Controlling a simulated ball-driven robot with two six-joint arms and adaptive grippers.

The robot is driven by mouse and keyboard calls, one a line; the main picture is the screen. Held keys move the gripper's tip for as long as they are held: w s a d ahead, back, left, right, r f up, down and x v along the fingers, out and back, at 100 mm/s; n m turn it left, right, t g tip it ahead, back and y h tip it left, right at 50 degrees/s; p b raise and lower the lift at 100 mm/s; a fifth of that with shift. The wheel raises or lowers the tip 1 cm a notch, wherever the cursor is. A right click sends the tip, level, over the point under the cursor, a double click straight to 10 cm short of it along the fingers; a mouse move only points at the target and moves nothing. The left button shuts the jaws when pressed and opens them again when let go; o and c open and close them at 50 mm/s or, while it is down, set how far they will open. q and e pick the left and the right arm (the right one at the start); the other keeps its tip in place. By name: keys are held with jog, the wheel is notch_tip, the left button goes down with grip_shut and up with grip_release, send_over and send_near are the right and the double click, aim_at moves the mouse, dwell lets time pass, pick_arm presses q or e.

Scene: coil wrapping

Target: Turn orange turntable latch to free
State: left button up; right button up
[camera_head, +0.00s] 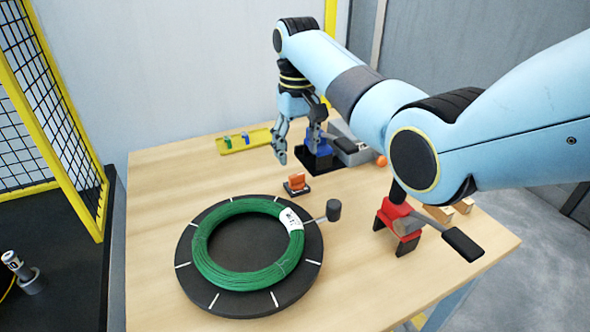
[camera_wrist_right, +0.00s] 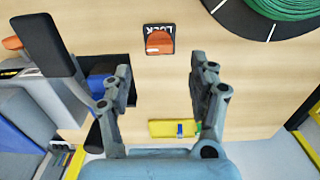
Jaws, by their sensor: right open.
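The orange turntable latch (camera_head: 296,182) stands on a small dark base on the table, just behind the turntable (camera_head: 185,255). My right gripper (camera_head: 297,147) is open and empty, pointing down above the table behind the latch. Its two fingers also show apart in the right wrist view (camera_wrist_right: 160,78). The turntable carries a green coil (camera_head: 207,262) with a white tag. My left gripper is not in view.
A blue-and-black device with a lever (camera_head: 345,147) stands close to the right gripper. A yellow tray (camera_head: 233,145) with small clips lies at the back. A red clamp (camera_head: 398,222) stands at the right. A dark knob (camera_head: 333,210) stands at the turntable's edge. The table's left side is clear.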

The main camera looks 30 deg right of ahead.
aim_at(297, 175)
notch_tip(297, 175, down, 4)
jog(key=shift+r, duration=0.1)
notch_tip(297, 175, down, 3)
jog(key=shift+f+b, duration=0.1)
jog(key=shift+b, duration=0.25)
jog(key=shift+c, duration=1.3)
jog(key=c, duration=0.7)
jog(key=shift+c, duration=1)
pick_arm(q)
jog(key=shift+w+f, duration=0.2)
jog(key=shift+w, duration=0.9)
